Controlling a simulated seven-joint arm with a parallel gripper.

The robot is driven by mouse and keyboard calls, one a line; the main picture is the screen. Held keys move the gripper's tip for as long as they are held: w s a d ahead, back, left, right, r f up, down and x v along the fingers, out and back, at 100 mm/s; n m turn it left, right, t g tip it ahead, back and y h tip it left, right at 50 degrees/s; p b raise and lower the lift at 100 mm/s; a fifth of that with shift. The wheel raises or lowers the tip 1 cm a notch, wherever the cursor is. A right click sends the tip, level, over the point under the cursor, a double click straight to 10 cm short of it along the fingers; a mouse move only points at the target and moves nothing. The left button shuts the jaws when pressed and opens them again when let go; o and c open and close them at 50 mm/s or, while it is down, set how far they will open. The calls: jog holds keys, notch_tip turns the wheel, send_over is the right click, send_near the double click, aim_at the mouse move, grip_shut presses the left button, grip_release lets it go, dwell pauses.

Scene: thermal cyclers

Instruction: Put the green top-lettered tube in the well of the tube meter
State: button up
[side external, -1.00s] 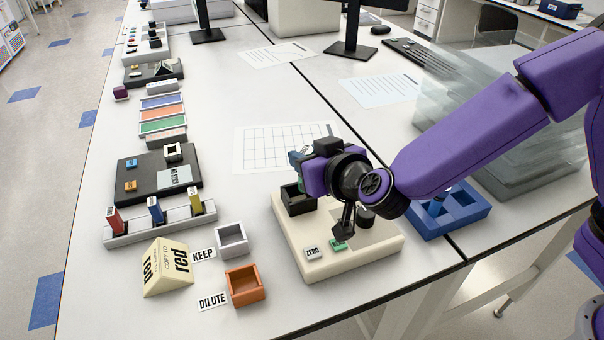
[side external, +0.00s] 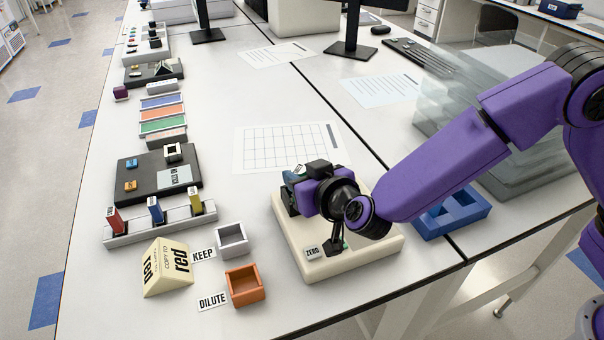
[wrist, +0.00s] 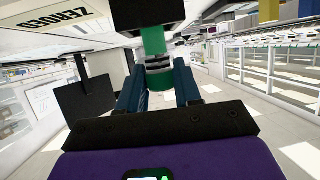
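The tube meter is a cream slab (side external: 365,254) with a grey ZERO button (side external: 312,252) and a dark well block (side external: 287,203) on its far left part. The block also shows at the top of the wrist view (wrist: 147,14). My gripper (side external: 294,178) is at the block, its blue fingers shut on the green tube (wrist: 153,40). The tube's green body meets the block's face in the wrist view; how deep it sits is hidden. Its lettered top (side external: 299,169) shows small in the side view. The meter's display (wrist: 65,14) reads ZEROED.
A blue rack (side external: 460,213) stands right of the meter. KEEP (side external: 232,240) and DILUTE (side external: 246,286) boxes and a "red" sign block (side external: 167,268) stand to the left. A rack with red, blue and yellow tubes (side external: 160,228) lies beyond. A gridded sheet lies behind the meter.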

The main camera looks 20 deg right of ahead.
jog(key=o, duration=0.3)
jog(key=shift+r, duration=0.15)
jog(key=v, duration=1.2)
